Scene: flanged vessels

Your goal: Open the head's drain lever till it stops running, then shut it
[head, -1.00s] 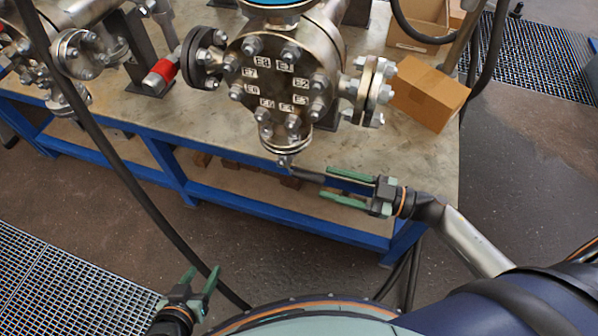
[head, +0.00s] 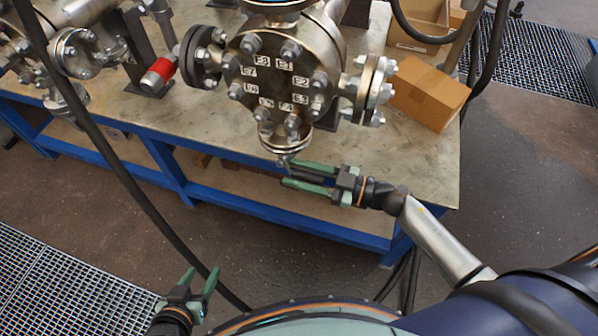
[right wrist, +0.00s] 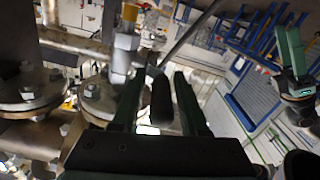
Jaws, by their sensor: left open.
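The vessel head (head: 272,88) is a round steel cover with numbered bolts, facing me over the bench's front edge. At its lower end is a small drain fitting (head: 284,160). A dark drain lever (head: 307,176) points right from this fitting; in the right wrist view it is the dark rounded bar (right wrist: 162,100). My right gripper (head: 287,174) is open, its green fingers on either side of the lever. In the right wrist view, gaps show between lever and fingers. No running liquid can be made out. My left gripper (head: 201,275) is open and empty at the lower left.
The bench (head: 400,170) has a blue frame and a lower shelf. A cardboard box (head: 430,93) stands right of the head. A red-banded part (head: 158,74) is at its left. A black hose (head: 120,170) crosses the left side.

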